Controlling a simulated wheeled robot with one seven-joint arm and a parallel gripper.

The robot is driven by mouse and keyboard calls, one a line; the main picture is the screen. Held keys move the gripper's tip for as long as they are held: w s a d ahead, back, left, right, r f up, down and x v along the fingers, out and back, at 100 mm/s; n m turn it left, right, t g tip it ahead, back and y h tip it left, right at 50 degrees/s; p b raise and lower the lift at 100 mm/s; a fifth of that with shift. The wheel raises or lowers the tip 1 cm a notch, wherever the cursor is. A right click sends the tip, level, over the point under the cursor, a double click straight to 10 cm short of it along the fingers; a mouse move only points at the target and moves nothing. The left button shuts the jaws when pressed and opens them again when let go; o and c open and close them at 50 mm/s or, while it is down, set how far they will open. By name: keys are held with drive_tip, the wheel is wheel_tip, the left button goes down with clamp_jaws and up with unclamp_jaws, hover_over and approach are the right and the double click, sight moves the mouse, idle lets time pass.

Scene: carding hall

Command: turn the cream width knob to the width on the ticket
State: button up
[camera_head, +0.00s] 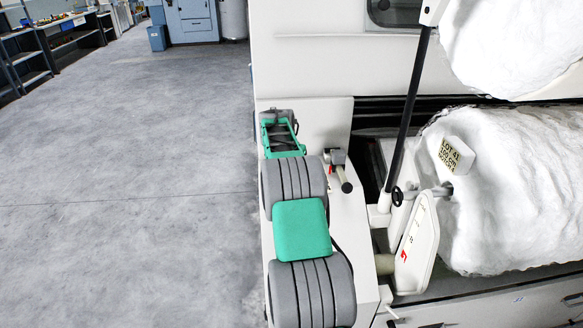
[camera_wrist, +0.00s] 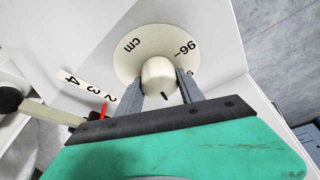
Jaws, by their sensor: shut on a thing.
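The cream width knob (camera_wrist: 158,76) stands on a round cream dial (camera_wrist: 135,45) in the wrist view. My gripper (camera_wrist: 161,80) is shut on the knob, one grey finger on each side. A short black line shows on the knob's side towards my palm. The dial reads "cm" and "96" with a tick; another mark beside the right finger is mostly covered. The dial's lower part is hidden by my gripper. In the head view the ticket (camera_head: 456,155) sits against the white fibre roll and reads "LOT 41", "100 cm" and a small last line that looks like "NOTCH 4".
A lever with a black end (camera_wrist: 10,100) stands left of my gripper, near a scale strip (camera_wrist: 88,86) marked 2, 3, 4 with a red pointer. A white roll (camera_head: 510,190) and black rod (camera_head: 408,110) stand right of my arm. Floor at left is clear.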

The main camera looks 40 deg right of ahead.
drive_tip(key=shift+a+r+m+g+p, duration=0.1)
drive_tip(key=shift+m+g+p, duration=0.4)
drive_tip(key=shift+m+p, duration=0.5)
drive_tip(key=shift+m, duration=0.4)
drive_tip(key=o, duration=1.2)
drive_tip(key=shift+w, duration=0.15)
drive_tip(key=shift+o, duration=0.9)
drive_tip(key=v, duration=0.7)
drive_tip(key=shift+a+r+b, duration=0.2)
drive_tip(key=shift+r+b, duration=0.05)
drive_tip(key=shift+b, duration=0.2)
drive_tip(key=shift+r, duration=0.1)
